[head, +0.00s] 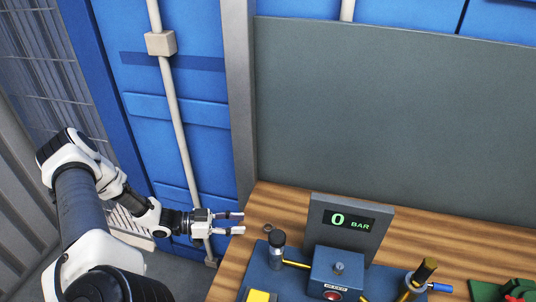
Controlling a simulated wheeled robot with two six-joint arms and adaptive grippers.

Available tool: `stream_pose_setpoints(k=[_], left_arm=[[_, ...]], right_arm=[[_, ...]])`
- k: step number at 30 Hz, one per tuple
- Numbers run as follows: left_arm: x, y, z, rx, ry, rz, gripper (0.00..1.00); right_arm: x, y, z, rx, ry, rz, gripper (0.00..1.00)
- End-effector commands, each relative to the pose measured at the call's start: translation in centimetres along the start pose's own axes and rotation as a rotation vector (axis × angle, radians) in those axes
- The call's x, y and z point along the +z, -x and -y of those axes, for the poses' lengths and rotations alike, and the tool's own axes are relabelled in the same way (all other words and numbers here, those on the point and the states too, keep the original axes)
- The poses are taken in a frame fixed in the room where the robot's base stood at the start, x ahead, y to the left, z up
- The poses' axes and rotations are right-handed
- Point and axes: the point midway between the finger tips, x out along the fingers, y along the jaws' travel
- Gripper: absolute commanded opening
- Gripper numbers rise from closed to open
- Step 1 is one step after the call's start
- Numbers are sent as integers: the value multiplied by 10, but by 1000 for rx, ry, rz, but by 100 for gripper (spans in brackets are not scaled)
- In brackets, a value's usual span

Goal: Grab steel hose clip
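A small dark ring (267,228), which looks like the steel hose clip, lies on the wooden bench top (232,268) near its left end. It is small in the picture, so its detail is hard to tell. My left gripper (243,222) comes in from the left, with its two fingers parted and pointing right toward the ring. The fingers are empty and a short gap shows between their tips and the ring. How high they are above the bench I cannot tell. My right gripper is not in view.
A blue test rig (337,268) with a display (349,220) reading 0 BAR stands just right of the ring. Its grey-capped cylinder (277,250) is close by. A yellow block (259,296) sits in front. A grey panel (400,120) rises behind the bench.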

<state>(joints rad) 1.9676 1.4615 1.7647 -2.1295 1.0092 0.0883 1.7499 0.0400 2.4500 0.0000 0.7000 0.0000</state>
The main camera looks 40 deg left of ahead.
Motion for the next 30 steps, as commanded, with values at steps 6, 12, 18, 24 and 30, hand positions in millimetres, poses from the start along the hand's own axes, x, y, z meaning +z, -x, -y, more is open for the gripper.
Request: stream_pose_setpoints(k=[6,12,18,24,30], left_arm=[[23,-6,0,0,0,-1,37],[23,-32,0,1,1,-4,37],[27,-67,0,2,-1,-3,37],[20,-82,0,-1,0,0,37],[19,-82,0,-2,0,1,15]], right_arm=[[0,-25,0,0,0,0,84],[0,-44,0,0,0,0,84],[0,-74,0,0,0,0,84],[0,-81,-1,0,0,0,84],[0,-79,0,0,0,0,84]])
